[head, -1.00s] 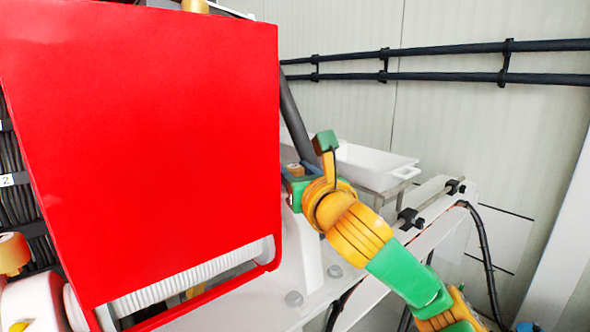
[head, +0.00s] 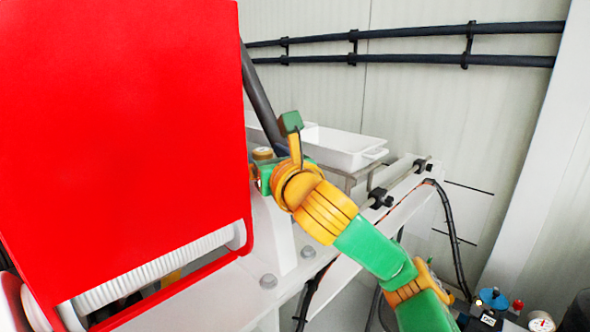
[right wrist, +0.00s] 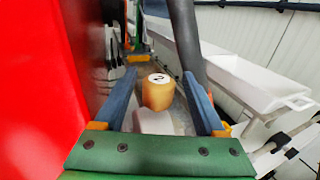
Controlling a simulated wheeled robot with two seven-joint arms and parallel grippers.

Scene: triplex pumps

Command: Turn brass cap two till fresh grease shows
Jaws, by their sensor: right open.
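A brass cap (right wrist: 158,92) with a white top and a dark mark that looks like a 2 stands upright on a pale block in the right wrist view. It also shows in the head view (head: 262,153), just past the red panel's right edge. My right gripper (right wrist: 159,74) is open, with one blue finger on each side of the cap and a visible gap to both. In the head view the right gripper (head: 258,174) is partly hidden behind the red panel. No grease can be made out on the cap. My left gripper is not in view.
A large red panel (head: 120,130) stands close on the left of the right gripper. A dark slanted pipe (head: 262,100) rises behind the cap. White trays (head: 345,148) stand behind and to the right. A rail with black clamps (head: 380,198) lies right of my arm.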

